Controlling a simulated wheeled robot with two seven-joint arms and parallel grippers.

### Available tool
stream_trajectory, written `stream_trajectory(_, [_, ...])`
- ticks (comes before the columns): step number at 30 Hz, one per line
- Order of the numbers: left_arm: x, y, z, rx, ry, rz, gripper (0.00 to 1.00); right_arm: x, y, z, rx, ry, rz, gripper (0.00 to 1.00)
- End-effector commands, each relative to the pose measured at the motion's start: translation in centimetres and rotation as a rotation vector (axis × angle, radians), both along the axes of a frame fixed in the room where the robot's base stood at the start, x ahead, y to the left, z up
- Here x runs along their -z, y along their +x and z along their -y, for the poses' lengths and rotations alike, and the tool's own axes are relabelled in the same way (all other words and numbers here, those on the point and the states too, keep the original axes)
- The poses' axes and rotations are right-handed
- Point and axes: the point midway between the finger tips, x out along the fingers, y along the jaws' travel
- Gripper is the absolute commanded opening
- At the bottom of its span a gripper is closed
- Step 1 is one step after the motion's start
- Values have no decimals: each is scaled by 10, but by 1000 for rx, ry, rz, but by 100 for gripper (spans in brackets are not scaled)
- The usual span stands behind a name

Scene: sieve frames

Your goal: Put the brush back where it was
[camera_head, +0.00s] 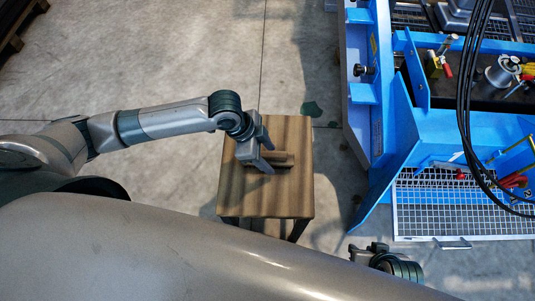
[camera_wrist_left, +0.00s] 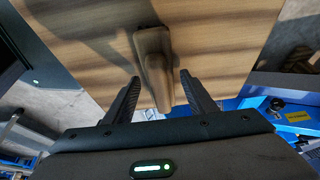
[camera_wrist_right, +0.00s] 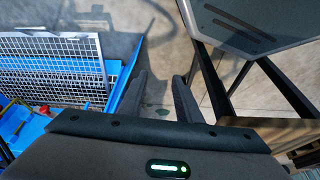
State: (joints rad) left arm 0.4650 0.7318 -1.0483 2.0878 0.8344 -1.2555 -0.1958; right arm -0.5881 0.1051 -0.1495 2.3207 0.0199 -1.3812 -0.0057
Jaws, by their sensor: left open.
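A brown wooden brush (camera_head: 285,157) lies on a small wooden table (camera_head: 290,200). In the left wrist view the brush (camera_wrist_left: 154,55) shows its long handle, pointing toward my gripper. My left gripper (camera_head: 266,152) is open over the brush in the head view. In the left wrist view its fingers (camera_wrist_left: 160,90) stand on either side of the handle's near end, with gaps on both sides. My right gripper (camera_wrist_right: 160,80) is open and empty over the floor; only part of its arm end shows at the bottom of the head view. The brush's underside is hidden.
A blue machine frame (camera_head: 415,140) with a mesh panel (camera_head: 450,210) stands to the right of the table. Loose tools, including a grey cylinder (camera_head: 502,72), lie on it. Black cables (camera_head: 466,110) hang in front. Bare concrete floor lies behind the table.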

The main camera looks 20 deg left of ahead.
Motion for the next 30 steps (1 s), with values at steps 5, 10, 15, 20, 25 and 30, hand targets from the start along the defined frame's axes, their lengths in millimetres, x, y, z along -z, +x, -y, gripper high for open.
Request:
stream_trajectory(5, [-10,0,-3,-1,0,2,51,-2,0,0,0,-1,1,31])
stream_trajectory(10, [-31,-2,-12,-1,1,3,51,-3,-4,4,3,-11,-21,31])
stream_trajectory(15, [-59,-5,-22,1,0,4,51,-4,-10,11,11,-31,-52,31])
stream_trajectory(20, [-84,-8,-33,-1,1,3,51,-4,-14,19,20,-49,-82,31])
stream_trajectory(25, [-104,-11,-41,0,0,2,51,2,-12,20,21,-51,-88,31])
stream_trajectory(30, [-111,-12,-44,0,0,1,51,9,-6,17,19,-47,-81,31])
